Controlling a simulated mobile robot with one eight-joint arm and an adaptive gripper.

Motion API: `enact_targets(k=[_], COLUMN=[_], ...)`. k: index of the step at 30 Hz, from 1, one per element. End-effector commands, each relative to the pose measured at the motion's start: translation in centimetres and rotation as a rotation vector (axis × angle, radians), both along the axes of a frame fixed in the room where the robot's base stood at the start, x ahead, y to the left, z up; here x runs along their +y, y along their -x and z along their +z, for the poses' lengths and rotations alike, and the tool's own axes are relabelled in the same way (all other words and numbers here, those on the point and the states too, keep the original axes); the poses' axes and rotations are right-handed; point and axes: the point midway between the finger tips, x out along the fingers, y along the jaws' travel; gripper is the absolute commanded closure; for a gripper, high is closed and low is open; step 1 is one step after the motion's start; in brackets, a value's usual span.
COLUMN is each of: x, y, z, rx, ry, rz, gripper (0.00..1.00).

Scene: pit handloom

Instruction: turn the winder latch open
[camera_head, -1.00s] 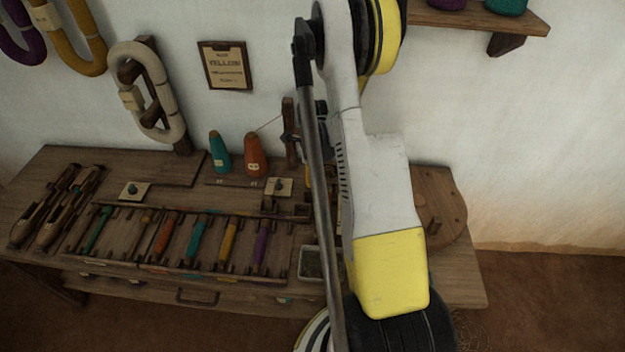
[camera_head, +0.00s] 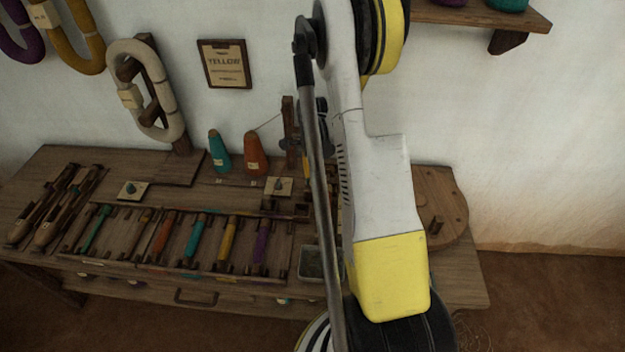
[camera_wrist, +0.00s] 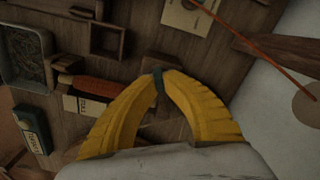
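In the wrist view, the two yellow ribbed fingers of my gripper (camera_wrist: 158,76) arch together and their tips meet. A dark teal strip shows between the tips; I cannot tell whether it is finger pads or a held piece. An orange-red piece with a pale label (camera_wrist: 95,88) lies just left of the fingers, apart from them. In the head view, a wooden post of what looks like the winder (camera_head: 289,130) stands at the back of the bench, partly behind my arm. My gripper is mostly hidden there. I cannot make out the latch for sure in either view.
Teal (camera_head: 219,153) and orange (camera_head: 254,155) cones stand left of the post. A bobbin rack (camera_head: 180,240) fills the bench front, with shuttles (camera_head: 50,210) at left. A small tray (camera_head: 310,263) and a round wooden disc (camera_head: 440,195) flank my arm. The wall is behind.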

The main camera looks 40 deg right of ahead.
Motion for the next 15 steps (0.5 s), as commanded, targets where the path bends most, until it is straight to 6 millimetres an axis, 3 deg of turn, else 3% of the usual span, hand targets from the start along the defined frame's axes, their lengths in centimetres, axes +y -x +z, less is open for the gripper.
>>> enact_targets(k=[15], x=[-0.03], y=[-0.30], z=[-0.07], rx=[0.001], ry=[0.000], rz=[0.491], gripper=[1.00])
